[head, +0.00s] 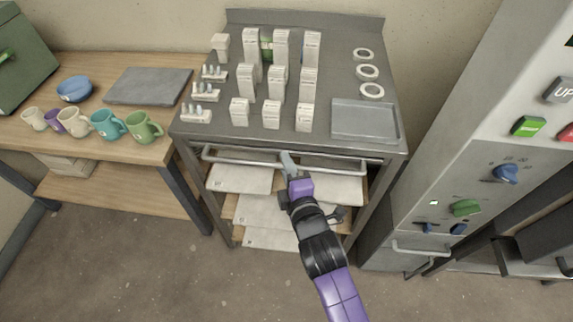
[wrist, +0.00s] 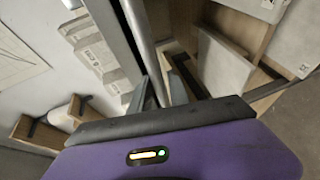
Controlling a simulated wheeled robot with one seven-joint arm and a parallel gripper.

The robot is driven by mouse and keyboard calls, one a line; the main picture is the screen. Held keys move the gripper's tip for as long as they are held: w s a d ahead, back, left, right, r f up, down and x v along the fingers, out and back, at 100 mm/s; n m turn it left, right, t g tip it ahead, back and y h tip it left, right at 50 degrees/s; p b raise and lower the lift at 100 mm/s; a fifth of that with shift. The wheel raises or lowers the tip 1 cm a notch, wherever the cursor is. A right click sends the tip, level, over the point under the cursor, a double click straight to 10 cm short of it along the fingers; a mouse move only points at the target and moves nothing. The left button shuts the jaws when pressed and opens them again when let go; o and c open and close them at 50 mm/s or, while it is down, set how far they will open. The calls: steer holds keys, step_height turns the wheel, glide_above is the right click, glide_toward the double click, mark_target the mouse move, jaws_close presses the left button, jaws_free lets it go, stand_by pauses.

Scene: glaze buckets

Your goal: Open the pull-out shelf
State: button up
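The pull-out shelf has a long grey bar handle (head: 240,160) across the front of the metal work table, just under its top. The bar also shows in the wrist view (wrist: 140,30), running down between my fingers. My gripper (head: 287,160) is at the middle of the bar, one finger on each side, and looks shut on it. The two dark fingers (wrist: 161,88) have only a narrow gap, filled by the bar. The shelf's surface is mostly hidden under the table top, and the shelf looks pushed in.
The metal table top holds several white boxes (head: 278,85), rings (head: 367,72) and a grey tray (head: 365,121). Pale slabs (head: 265,213) lie on boards below the bar. A wooden bench (head: 80,140) with mugs stands left; a control cabinet (head: 465,160) stands right. Floor in front is clear.

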jaws_close()
stand_by(1.2)
